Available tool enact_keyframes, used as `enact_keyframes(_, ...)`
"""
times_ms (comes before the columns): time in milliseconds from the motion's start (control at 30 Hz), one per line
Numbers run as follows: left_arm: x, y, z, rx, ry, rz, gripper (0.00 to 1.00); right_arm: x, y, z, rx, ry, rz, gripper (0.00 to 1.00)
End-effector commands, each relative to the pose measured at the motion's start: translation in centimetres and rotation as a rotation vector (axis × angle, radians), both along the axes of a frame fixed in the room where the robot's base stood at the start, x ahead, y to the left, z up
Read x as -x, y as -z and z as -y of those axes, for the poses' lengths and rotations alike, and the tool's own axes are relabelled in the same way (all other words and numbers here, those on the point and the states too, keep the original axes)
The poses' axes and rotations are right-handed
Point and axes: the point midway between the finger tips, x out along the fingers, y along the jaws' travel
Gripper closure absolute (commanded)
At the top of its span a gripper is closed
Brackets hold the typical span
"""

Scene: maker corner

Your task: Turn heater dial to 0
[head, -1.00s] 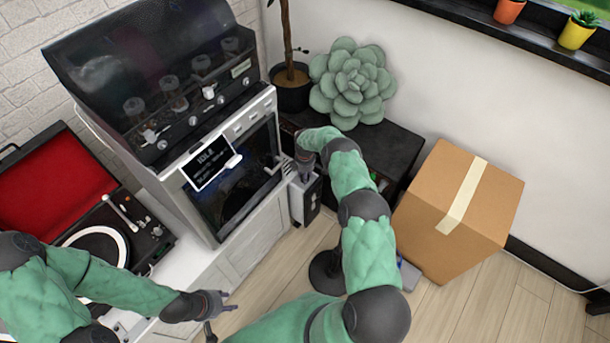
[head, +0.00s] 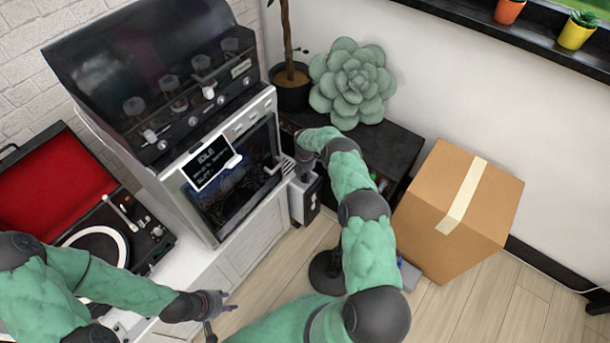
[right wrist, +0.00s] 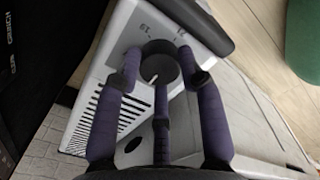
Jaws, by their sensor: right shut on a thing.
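The heater (head: 306,203) is a pale narrow box standing on the floor beside the white cabinet. Its top shows in the right wrist view (right wrist: 118,68), with dark vent slots and small printed numbers. The round grey dial (right wrist: 160,62) sits on that top, partly hidden by my fingers. My right gripper (head: 304,172) comes down from above; in the right wrist view its purple fingers (right wrist: 162,82) are closed around the dial. The dial's pointer and exact setting cannot be read. My left gripper (head: 222,318) is open and empty, low in the head view, away from the heater.
The white cabinet with a dark screen (head: 240,175) stands left of the heater. A low black table (head: 392,150) with a succulent (head: 352,82) stands behind my right arm. A cardboard box (head: 440,200) is to the right. A red-lined record player (head: 55,185) is at far left.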

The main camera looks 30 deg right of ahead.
Motion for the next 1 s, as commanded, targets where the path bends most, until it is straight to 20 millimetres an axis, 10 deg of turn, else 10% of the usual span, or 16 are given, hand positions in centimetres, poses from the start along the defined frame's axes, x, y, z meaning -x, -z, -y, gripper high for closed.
enact_keyframes(333, 0.0, 0.0, 0.0, 0.000, 0.000, 0.000, 0.60, -0.1, 0.0, 0.0, 0.001, -0.003, 0.002, 0.94)
enact_keyframes(367, 0.0, 0.0, 0.0, 0.000, 0.000, 0.000, 0.60, -0.1, 0.0, 0.0, 0.001, -0.003, 0.002, 0.52)
enact_keyframes(433, 0.0, 0.0, 0.0, 0.000, 0.000, 0.000, 0.60, -0.1, 0.0, 0.0, 0.001, -0.002, 0.002, 0.37)
enact_keyframes(1000, 0.0, 0.0, 0.0, 0.000, 0.000, 0.000, 0.60, -0.1, -2.1, 0.0, 0.001, -0.001, 0.002, 0.37)
